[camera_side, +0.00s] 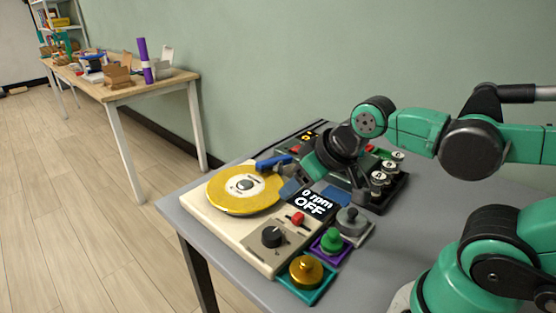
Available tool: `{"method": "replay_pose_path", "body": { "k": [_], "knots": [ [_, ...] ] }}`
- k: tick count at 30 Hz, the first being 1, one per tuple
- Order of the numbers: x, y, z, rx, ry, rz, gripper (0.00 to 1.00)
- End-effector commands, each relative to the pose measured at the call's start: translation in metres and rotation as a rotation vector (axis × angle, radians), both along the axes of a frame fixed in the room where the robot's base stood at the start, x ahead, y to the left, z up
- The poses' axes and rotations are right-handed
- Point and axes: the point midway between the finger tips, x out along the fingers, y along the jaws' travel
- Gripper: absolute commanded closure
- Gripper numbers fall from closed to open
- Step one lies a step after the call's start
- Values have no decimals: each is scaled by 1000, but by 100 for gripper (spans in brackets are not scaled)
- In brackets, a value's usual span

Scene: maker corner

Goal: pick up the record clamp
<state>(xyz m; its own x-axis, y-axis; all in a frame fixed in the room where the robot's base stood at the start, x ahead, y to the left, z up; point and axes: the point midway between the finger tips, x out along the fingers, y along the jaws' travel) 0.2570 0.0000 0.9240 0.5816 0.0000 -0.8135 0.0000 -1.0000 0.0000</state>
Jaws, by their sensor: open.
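A turntable (235,228) with a cream body stands on the grey table and carries a yellow record (222,198). A small dark round piece sits at the record's centre; I cannot tell if it is a clamp. Three knob-shaped, clamp-like pieces stand at the turntable's right: a gold one (306,268) on a teal square, a green one (331,239) on a purple square and a grey one (351,217) on a grey square. My gripper (282,177) is open, with blue fingers by the record's right edge. It appears empty, and part of it is hidden behind my wrist.
The turntable has a black dial (271,236), a red knob (297,218) and a display (313,202) reading "0 rpm OFF". Silver-topped cylinders (379,179) stand in a black tray at the right. A cluttered wooden table (135,90) is far left.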

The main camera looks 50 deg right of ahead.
Motion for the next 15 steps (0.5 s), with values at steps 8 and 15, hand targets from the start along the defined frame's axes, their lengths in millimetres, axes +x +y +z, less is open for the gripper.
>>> {"method": "replay_pose_path", "body": {
  "k": [8, 15],
  "knots": [
    [0, 0, 0, 0, 0, 0, 30],
    [-5, 7, -10, -53, 95, 108, 30]
  ]
}}
